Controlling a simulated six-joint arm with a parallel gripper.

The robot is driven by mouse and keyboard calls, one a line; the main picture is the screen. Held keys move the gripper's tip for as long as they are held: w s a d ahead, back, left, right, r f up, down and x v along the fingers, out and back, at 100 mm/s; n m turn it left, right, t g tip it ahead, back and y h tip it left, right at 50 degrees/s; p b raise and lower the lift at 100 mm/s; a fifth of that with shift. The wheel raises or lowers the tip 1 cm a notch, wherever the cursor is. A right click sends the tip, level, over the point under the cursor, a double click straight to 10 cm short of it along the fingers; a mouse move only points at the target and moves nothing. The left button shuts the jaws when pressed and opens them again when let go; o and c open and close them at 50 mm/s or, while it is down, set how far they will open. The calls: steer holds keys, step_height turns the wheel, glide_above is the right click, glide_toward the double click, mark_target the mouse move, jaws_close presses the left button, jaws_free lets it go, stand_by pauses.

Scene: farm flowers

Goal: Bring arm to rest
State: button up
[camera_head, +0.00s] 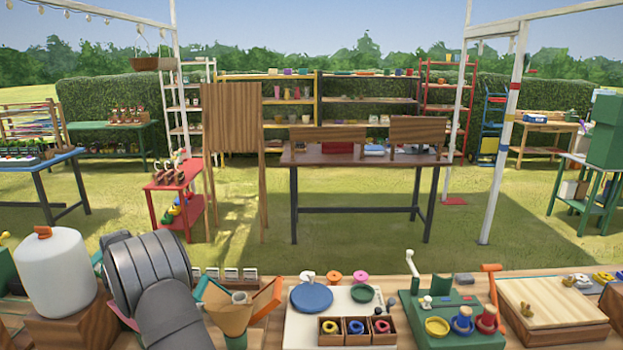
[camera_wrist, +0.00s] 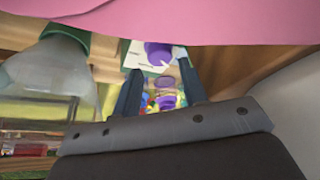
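My gripper (camera_wrist: 158,64) shows in the wrist view, with its two dark fingers standing apart. A white and green card or box (camera_wrist: 148,58) and purple objects (camera_wrist: 160,54) show in the gap between the fingers. They appear to lie beyond the fingertips, and I see no clear grip on anything. In the head view my grey arm is at the lower left, over the near wooden bench (camera_head: 270,332). My gripper cannot be made out in that view.
A white roll (camera_head: 57,270) stands left of my arm. A brown cone (camera_head: 229,310) is close on its right. A white board (camera_head: 300,330) and green box (camera_head: 449,310) stand farther right. In the wrist view, a pink surface (camera_wrist: 200,22) and clear vessel (camera_wrist: 50,70) are close.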

steer(key=v, duration=1.3)
steer(key=shift+w+d+f+m+g, duration=0.3)
steer(key=shift+w+d+m+g, duration=0.25)
steer(key=shift+m, duration=0.8)
steer(key=shift+w+d+f+m+g, duration=0.35)
steer(key=shift+w+m, duration=0.4)
steer(key=shift+m, duration=0.65)
steer(key=shift+w+d+f+m+g, duration=0.2)
steer(key=shift+w+d+m+g, duration=0.4)
steer(key=shift+m, duration=0.75)
steer(key=shift+w+a, duration=0.1)
steer(key=shift+a, duration=0.05)
